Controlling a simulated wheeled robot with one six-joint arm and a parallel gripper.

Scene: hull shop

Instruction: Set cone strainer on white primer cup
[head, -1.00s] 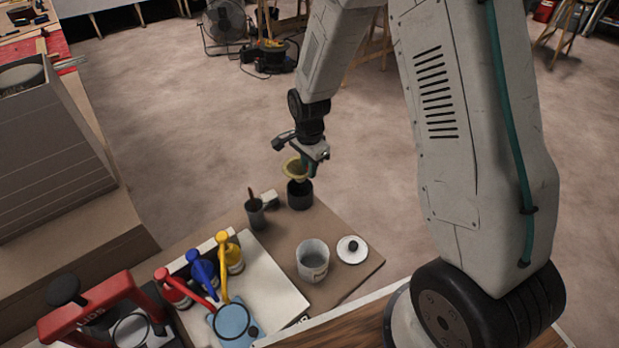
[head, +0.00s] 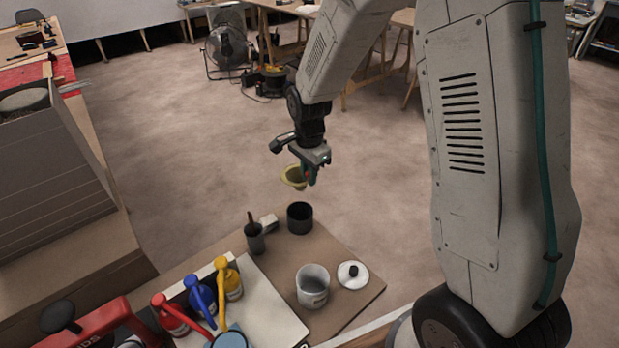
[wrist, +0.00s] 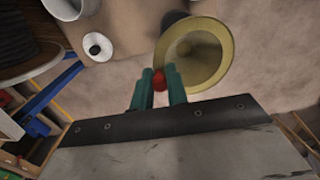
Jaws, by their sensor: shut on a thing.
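My gripper (head: 311,174) is shut on the yellowish cone strainer (head: 293,177), gripping it at one side. In the wrist view the green fingertips (wrist: 159,83) close on a red tab at the rim of the strainer (wrist: 226,62). The strainer hangs in the air above and beyond the black cup (head: 300,221), apart from it. The white primer cup (head: 312,290) stands upright and open on the brown board, nearer to me. It also shows cut off in the wrist view (wrist: 66,8).
A white lid with a black knob (head: 353,274) lies right of the white cup. A dark pot with a brush (head: 255,240) stands left of the black cup. Red, blue and yellow (head: 231,280) pump bottles stand at the front left. Bare board (head: 335,246) lies between the cups.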

